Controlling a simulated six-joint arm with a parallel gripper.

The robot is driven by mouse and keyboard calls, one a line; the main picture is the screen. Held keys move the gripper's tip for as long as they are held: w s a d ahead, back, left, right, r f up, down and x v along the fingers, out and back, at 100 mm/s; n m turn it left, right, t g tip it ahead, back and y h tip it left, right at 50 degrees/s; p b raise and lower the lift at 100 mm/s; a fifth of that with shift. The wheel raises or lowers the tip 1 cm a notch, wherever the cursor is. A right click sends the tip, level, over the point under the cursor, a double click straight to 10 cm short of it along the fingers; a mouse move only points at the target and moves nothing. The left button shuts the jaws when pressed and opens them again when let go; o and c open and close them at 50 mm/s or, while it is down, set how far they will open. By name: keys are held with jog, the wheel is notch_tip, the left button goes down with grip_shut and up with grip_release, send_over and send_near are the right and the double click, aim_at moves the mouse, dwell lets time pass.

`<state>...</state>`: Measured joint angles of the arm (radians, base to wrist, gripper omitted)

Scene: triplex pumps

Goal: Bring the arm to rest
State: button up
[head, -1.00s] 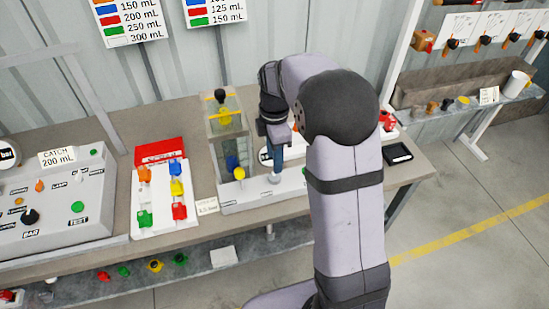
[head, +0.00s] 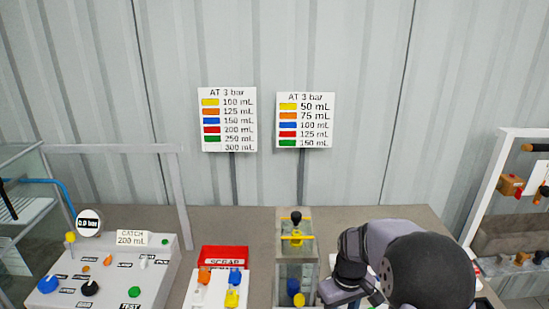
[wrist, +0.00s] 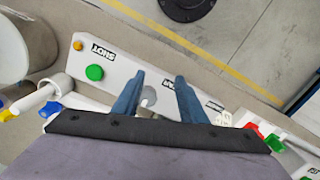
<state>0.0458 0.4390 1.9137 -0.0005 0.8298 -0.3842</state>
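My arm (head: 430,275) shows at the lower right of the head view, bent over the bench, with its wrist (head: 350,272) beside a clear-walled unit. The fingers cannot be made out there. In the wrist view my gripper (wrist: 160,75) has two blue fingers set apart with a gap between them. A pale round knob (wrist: 148,94) shows in the gap, beyond the fingers on a white panel (wrist: 115,72). I see no object held. Whether a finger touches the knob cannot be told.
The clear-walled unit with yellow bars (head: 296,240) stands close left of my wrist. A red scrap tray (head: 224,257) and a grey control panel (head: 130,270) lie further left. Two charts (head: 228,120) stand behind the bench. A rack (head: 510,205) is at the right.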

jog(key=s+a+r+m, duration=0.1)
jog(key=s+m, duration=0.1)
jog(key=s, duration=0.6)
jog(key=s+r+m, duration=0.1)
jog(key=s+r, duration=0.1)
jog(key=s, duration=0.6)
jog(key=shift+s+a+m, duration=0.4)
jog(key=shift+f, duration=0.1)
dwell(2.0)
